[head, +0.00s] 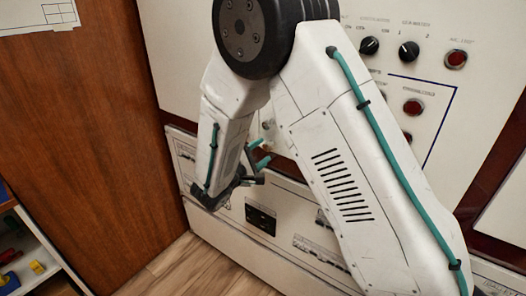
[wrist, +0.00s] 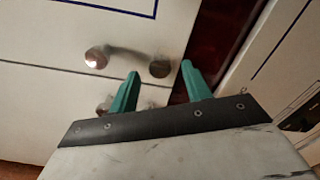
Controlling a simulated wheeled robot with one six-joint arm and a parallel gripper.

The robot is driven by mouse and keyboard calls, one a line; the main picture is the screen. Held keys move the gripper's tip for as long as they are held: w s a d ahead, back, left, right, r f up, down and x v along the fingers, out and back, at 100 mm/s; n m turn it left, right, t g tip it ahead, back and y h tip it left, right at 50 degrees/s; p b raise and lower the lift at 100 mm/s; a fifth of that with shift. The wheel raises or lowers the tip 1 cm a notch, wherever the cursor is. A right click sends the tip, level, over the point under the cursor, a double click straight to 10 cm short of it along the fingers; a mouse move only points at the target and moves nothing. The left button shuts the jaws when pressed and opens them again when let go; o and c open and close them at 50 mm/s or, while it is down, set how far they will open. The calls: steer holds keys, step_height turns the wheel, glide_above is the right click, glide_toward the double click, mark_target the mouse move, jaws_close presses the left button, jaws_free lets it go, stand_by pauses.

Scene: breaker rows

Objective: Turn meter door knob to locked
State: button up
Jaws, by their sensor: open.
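My gripper (wrist: 160,82) is open, its two teal fingers apart with nothing between them. In the head view my gripper (head: 260,154) is close to the white panel, partly behind my own arm. In the wrist view a curved metal handle (wrist: 128,52) with rounded ends is on a white panel just beyond the fingertips. Below it a small metal knob (wrist: 102,106) is partly covered by the left finger. I cannot tell for sure which fitting is the meter door knob, or how it is turned.
Black rotary knobs (head: 409,51) and red lamps (head: 456,59) sit on the upper right panel. A lower white panel carries a black breaker block (head: 260,218). A wooden wall (head: 85,110) stands left, with a shelf (head: 40,262) at the lower left. Some wooden floor shows.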

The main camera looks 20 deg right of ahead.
steer(key=v, duration=0.6)
steer(key=shift+s, duration=0.1)
steer(key=s+d+r+m+g+y, duration=0.1)
steer(key=s+d+m+g, duration=0.1)
steer(key=s+d+g, duration=0.35)
steer(key=s+d+r+m+g+y, duration=0.1)
steer(key=s+d+m+g+y, duration=0.15)
steer(key=s+g, duration=0.55)
steer(key=s+d+r+m+t+y, duration=0.1)
steer(key=s+r+m+y, duration=0.3)
steer(key=s, duration=0.5)
steer(key=s+d+r+m+t+y, duration=0.1)
steer(key=s+r+m+t+y, duration=0.2)
steer(key=s+r+y, duration=0.4)
steer(key=shift+s+r+m, duration=0.35)
steer(key=shift+s+r, duration=0.05)
steer(key=shift+s, duration=1.35)
